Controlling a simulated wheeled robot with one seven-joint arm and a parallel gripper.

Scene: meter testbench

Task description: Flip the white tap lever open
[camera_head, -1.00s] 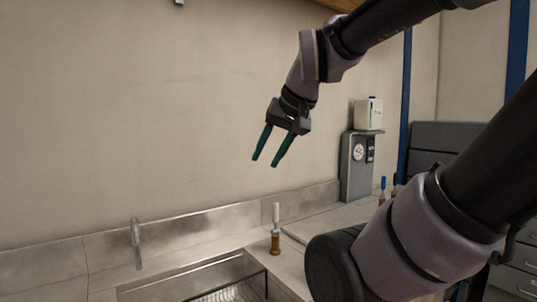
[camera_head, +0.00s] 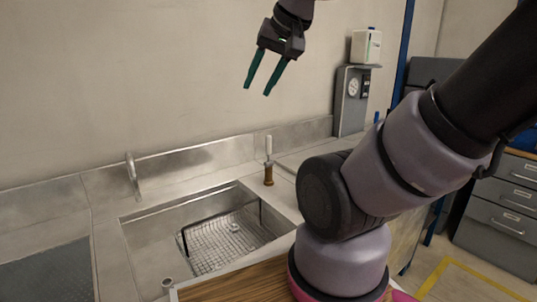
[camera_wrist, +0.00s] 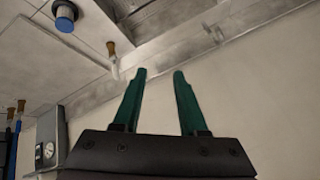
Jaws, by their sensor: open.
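The white tap lever (camera_head: 268,145) stands upright on a brown-brass tap body (camera_head: 268,175) at the sink's back right corner. In the wrist view the brass body (camera_wrist: 112,47) and the white lever (camera_wrist: 115,70) show small, just left of the fingertips in the picture. My gripper (camera_head: 257,91) has two green fingers, spread apart with nothing between them. It hangs in the air above the lever and apart from it. In the wrist view the open fingertips (camera_wrist: 159,72) point toward the counter and back wall.
A steel sink (camera_head: 150,208) with a wire rack (camera_head: 225,243) lies left of the tap. A curved spout (camera_head: 132,175) stands behind it. A grey meter box (camera_head: 351,100) stands right at the wall. A blue-topped round fitting (camera_wrist: 65,20) shows in the wrist view. Air around my gripper is clear.

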